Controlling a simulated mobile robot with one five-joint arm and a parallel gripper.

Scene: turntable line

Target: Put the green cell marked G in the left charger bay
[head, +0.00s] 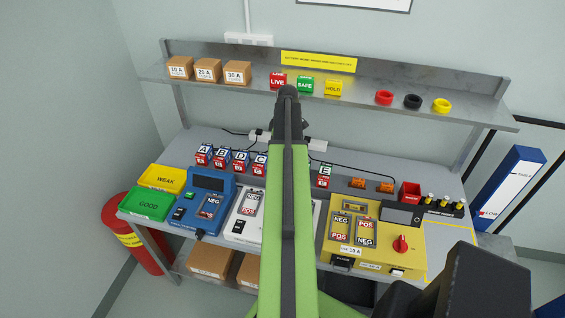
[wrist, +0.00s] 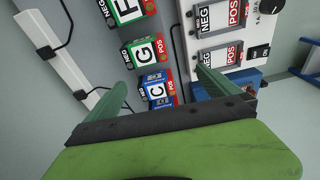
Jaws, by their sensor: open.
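The green cell marked G (wrist: 149,50) stands in a row in the wrist view, between the blue cell C (wrist: 157,93) and another green cell (wrist: 125,10). Its NEG end faces picture left and its POS end right. In the head view my arm hides it. My gripper (wrist: 162,82) is open and empty above the row; in the picture its fingers lie either side of C, with G just beyond the tips. The white charger (head: 237,227) shows its left bay (head: 249,204), empty, with NEG at the back and POS at the front. This bay also shows in the wrist view (wrist: 220,55).
A blue tester (head: 188,218) stands left of the charger, and a yellow unit (head: 418,270) with two bays stands right. Green (head: 148,204) and yellow (head: 168,178) trays sit at the left end. A shelf (head: 360,98) overhangs the bench's back. Neighbouring cells stand close to G.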

